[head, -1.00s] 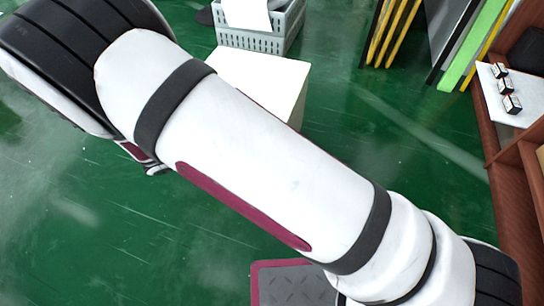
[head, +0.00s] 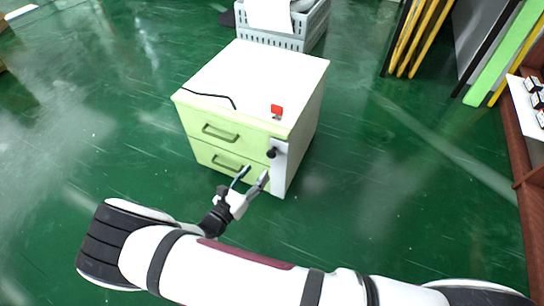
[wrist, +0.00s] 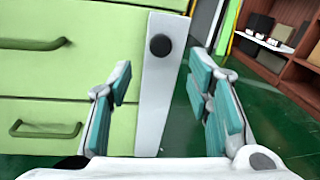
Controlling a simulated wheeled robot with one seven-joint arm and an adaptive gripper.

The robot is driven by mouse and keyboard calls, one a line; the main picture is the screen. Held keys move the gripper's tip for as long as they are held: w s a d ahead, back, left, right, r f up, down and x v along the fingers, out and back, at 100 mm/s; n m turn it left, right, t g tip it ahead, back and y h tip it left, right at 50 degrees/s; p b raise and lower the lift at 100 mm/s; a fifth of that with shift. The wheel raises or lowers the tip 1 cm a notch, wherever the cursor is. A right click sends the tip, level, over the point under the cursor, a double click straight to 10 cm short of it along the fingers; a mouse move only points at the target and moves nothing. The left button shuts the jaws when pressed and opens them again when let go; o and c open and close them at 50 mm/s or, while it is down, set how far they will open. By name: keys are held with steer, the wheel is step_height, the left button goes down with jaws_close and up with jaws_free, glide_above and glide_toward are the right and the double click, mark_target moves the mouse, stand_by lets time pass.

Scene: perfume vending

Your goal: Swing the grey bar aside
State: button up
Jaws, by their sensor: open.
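The grey bar (head: 279,172) stands upright along the right edge of the front of a light green drawer cabinet (head: 196,124). It has a round black knob (head: 271,153) near its upper part. My gripper (head: 252,177) is open and empty, in front of the cabinet's lower right corner. In the wrist view the bar (wrist: 155,90) shows between my two teal-padded fingers, with the knob (wrist: 160,45) above the middle. The fingers are on either side of the bar in that view. No contact can be made out.
Two drawer handles (head: 221,133) stick out left of the bar. A red object (head: 277,109) and a black cable (head: 212,95) are on the white cabinet top. A grey crate (head: 283,38) stands behind, and brown shelving (head: 526,180) is at the right. Green floor around is clear.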

mark_target(270, 156)
steer(key=b+x, duration=0.3)
steer(key=x, duration=0.7)
jaws_close()
